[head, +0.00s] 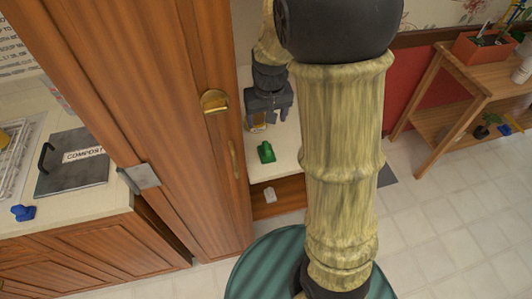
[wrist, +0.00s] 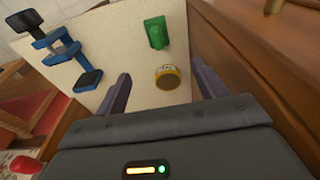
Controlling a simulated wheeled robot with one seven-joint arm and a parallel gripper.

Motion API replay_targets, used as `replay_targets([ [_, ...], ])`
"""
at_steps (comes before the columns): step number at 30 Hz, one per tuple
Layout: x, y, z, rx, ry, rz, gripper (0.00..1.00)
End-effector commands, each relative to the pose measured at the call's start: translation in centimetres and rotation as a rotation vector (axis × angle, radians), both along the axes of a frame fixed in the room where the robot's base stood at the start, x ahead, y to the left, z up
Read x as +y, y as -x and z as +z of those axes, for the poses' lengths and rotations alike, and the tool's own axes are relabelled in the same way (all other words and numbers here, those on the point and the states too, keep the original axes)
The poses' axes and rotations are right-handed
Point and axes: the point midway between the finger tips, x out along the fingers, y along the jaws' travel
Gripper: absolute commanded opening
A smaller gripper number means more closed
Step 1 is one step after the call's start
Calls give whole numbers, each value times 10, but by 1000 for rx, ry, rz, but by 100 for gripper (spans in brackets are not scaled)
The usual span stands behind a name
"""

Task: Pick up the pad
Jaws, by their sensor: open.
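My gripper (wrist: 161,72) is open and empty, its two purple-grey fingers spread over a cream shelf top (wrist: 110,35). A small round yellow thing with a pale, marked face (wrist: 166,79) lies between the fingertips in the wrist view, seemingly untouched. It may be the pad, but I cannot tell for sure. In the head view my gripper (head: 262,116) is over the shelf beside the wooden cabinet, and the yellow thing (head: 258,127) shows partly beneath it. A green object (wrist: 156,32) lies just beyond the yellow thing; it also shows in the head view (head: 266,152).
A blue and black clamp-like object (wrist: 62,45) stands left on the shelf. A tall wooden cabinet (head: 165,100) closely borders the shelf.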

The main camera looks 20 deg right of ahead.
Motion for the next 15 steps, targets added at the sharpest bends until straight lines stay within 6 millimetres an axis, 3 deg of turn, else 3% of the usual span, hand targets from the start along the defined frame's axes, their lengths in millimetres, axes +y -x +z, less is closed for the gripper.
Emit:
replay_targets([
  [8, 0, 0, -1, 1, 0, 0, 71],
  [15, 0, -3, -32, 4, 1, -2, 71],
])
